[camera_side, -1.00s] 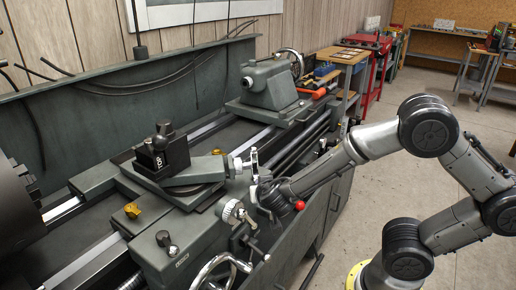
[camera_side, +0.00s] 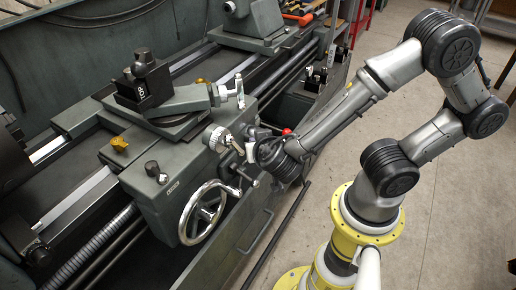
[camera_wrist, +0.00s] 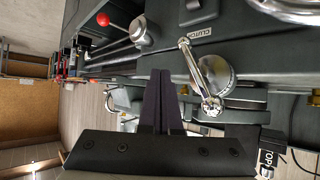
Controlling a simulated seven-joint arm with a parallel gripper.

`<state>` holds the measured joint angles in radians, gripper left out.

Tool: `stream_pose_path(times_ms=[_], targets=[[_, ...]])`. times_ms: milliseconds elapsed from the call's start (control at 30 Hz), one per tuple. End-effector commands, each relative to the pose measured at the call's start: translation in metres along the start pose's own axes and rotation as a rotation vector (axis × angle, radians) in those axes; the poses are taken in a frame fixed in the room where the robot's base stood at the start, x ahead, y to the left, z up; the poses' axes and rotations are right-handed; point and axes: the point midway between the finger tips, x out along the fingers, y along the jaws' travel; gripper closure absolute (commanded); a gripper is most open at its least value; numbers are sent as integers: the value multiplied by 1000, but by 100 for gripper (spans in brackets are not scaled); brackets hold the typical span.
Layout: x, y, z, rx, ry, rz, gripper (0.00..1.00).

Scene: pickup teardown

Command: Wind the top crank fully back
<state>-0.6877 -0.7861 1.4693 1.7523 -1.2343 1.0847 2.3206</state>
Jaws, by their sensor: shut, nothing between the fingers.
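The top crank (camera_side: 239,92) is a small pale handle standing about upright at the right end of the top slide (camera_side: 192,99), in the side view. Below it is a silver dial with another crank (camera_side: 220,139). A chrome crank on a round dial (camera_wrist: 203,78) shows in the wrist view, just right of my fingers; I take it for this lower one. My gripper (camera_wrist: 161,76) has its dark fingers together with nothing between them. In the side view my gripper is beside the lower crank, below the top crank, with its fingertips hard to make out. I cannot tell whether it touches anything.
A black tool post marked TOP (camera_side: 142,83) stands on the slide. A large handwheel (camera_side: 204,213) is at the lower front. A red-knobbed lever (camera_wrist: 103,19) is left of my fingers in the wrist view. Open floor (camera_side: 440,240) lies to the right.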

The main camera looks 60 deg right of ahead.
Motion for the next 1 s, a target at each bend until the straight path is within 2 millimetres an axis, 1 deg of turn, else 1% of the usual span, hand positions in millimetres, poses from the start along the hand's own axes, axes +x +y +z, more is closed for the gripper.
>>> stream_pose_path(times_ms=[33,200,233,333,433,467,567,667,700,800,900,1000], targets=[[-5,-1,5,-3,0,-5,100],[-14,-1,14,-1,0,-3,100],[-15,-1,14,0,0,-2,98],[-16,-1,13,3,-6,5,80],[-16,-3,1,8,-37,25,62],[-15,-5,-6,9,-50,32,60],[-12,-8,-34,13,-106,55,60],[-9,-11,-71,17,-160,61,60],[-7,-12,-88,19,-177,56,60],[-4,-10,-126,20,-203,38,60],[-3,-8,-155,15,-210,18,60],[-2,-6,-171,9,-209,4,60]])
